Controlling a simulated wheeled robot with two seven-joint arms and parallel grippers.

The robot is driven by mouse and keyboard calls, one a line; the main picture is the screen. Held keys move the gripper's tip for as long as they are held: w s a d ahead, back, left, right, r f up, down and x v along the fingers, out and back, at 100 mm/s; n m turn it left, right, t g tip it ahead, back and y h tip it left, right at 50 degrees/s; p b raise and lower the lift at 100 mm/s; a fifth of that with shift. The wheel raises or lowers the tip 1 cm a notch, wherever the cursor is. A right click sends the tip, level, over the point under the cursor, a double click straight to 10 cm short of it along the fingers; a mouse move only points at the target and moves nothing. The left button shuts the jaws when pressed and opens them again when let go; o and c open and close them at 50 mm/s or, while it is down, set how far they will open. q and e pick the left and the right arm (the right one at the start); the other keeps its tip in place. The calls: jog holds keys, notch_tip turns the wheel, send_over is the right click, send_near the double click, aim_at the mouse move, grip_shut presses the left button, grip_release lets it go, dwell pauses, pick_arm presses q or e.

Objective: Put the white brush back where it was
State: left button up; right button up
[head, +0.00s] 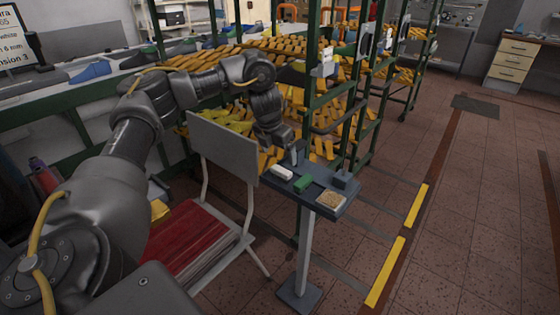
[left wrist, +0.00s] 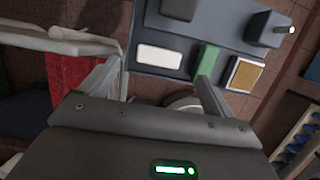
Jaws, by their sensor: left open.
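The white brush (head: 282,173) lies on the dark top of a small stand (head: 318,182), near its left end. In the left wrist view the brush (left wrist: 159,57) is a pale rounded block, lying between the lines of my two fingers. My left gripper (head: 283,158) is open and empty, just above and behind the brush. In the left wrist view its two fingers (left wrist: 164,78) are spread wide, with one near the green block. Whether a finger touches anything I cannot tell. My right gripper is not in view.
A green block (head: 303,184), a yellowish pad (head: 331,200) and a dark block (head: 342,180) also stand on the top. Green racks of yellow lasts (head: 325,120) rise behind.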

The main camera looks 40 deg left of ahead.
pick_arm(q)
jog(key=p+v, duration=0.1)
jog(key=v, duration=0.4)
jog(key=shift+r, duration=0.15)
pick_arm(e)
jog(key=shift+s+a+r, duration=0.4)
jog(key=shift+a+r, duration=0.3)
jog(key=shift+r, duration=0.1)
